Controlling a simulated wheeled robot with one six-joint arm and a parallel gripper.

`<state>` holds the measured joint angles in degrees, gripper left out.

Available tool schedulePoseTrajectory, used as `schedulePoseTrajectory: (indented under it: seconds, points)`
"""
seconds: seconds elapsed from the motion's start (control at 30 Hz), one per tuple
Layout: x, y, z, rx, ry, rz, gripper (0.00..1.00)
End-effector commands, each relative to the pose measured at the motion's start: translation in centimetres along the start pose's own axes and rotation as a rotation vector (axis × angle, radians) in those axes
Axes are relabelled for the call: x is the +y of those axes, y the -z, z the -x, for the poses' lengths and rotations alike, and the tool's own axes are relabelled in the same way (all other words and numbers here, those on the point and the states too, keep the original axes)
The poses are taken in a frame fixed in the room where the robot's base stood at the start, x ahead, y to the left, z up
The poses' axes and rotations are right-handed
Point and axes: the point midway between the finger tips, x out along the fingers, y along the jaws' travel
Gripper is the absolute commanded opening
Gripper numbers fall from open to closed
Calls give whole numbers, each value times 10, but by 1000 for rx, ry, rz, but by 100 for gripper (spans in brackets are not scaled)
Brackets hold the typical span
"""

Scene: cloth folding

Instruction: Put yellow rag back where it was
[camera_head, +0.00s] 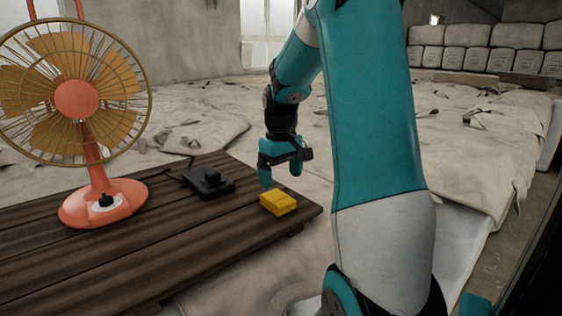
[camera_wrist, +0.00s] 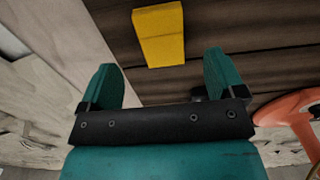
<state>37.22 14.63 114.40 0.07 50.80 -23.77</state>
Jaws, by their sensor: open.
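A folded yellow rag (camera_head: 278,203) lies as a small block on the wooden table, close to its right end. In the wrist view the yellow rag (camera_wrist: 160,34) lies on the dark planks, ahead of and between the two teal fingers, with nothing around it. My gripper (camera_head: 281,178) is above the table's far right edge, just behind and above the rag. In the wrist view my gripper (camera_wrist: 160,78) has its fingers spread wide and holds nothing.
The slatted wooden table (camera_head: 160,255) also bears an orange fan (camera_head: 100,195) at left and a black device (camera_head: 209,182) behind the rag. Pale cloth-covered ground (camera_head: 440,130) lies beyond the table.

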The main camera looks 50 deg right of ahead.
Motion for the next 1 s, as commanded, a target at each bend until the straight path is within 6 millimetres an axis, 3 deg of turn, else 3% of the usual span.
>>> schedulePoseTrajectory:
  seconds: [0.2,0.43,0.53,0.57,0.63,0.73,0.8,0.9,1.0]
  points:
    - [0,1,38,2,-1,0,89]
    - [0,0,51,0,0,1,89]
    - [-16,0,51,7,5,32,89]
    - [-28,0,51,12,9,57,89]
    - [-70,-3,51,32,27,144,89]
    - [-155,-26,49,69,79,320,89]
    - [-213,-57,45,88,132,450,89]
    - [-276,-113,40,101,216,612,89]
    - [-313,-167,34,93,291,735,89]
